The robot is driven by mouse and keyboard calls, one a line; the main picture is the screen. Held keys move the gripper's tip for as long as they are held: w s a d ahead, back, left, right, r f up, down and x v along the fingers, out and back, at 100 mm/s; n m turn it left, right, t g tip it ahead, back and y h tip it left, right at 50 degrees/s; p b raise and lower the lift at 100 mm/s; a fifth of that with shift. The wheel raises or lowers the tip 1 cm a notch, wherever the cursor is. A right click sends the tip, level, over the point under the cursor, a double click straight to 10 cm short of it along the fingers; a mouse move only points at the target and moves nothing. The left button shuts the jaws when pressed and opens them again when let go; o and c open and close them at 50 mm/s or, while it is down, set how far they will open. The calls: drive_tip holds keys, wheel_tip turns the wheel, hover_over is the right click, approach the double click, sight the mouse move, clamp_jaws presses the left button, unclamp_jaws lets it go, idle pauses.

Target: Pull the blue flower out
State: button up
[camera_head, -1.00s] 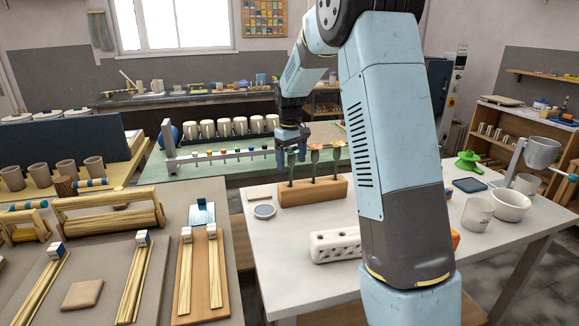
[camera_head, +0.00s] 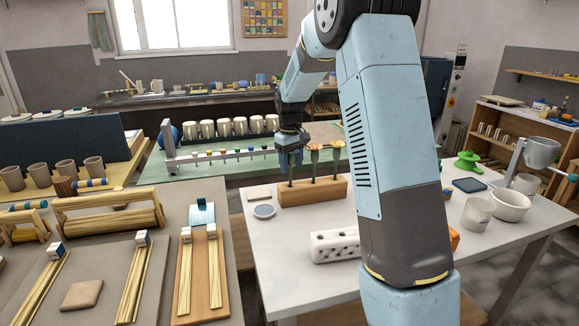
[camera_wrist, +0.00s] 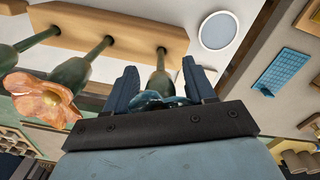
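The blue flower (camera_wrist: 160,99) stands at one end of the wooden block (camera_head: 325,189), its green stem (camera_head: 290,172) in the block. My gripper (camera_head: 291,158) is over it, fingers pointing down. In the wrist view, my gripper's two fingers (camera_wrist: 162,88) stand either side of the flower's green upper stem, with narrow gaps showing. The flower's head is partly hidden behind the gripper's dark bar. An orange flower (camera_wrist: 40,97) and another green stem stand in the same block, to the left in the wrist view.
The block stands on a white table (camera_head: 290,290). A white block with holes (camera_head: 334,246) lies nearer me, and a small round dish (camera_head: 264,211) is left of the wooden block. A white cup (camera_head: 477,213) and bowl (camera_head: 511,204) stand at the right. A rail with coloured pieces (camera_head: 225,153) is behind.

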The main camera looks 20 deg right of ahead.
drive_tip(key=c, duration=0.7)
drive_tip(key=shift+s+r, duration=0.1)
drive_tip(key=shift+r, duration=1.05)
idle(0.8)
drive_tip(key=shift+s+r, duration=0.15)
drive_tip(key=shift+r, duration=2.5)
drive_tip(key=shift+s+r, duration=0.15)
drive_tip(key=shift+r, duration=1.3)
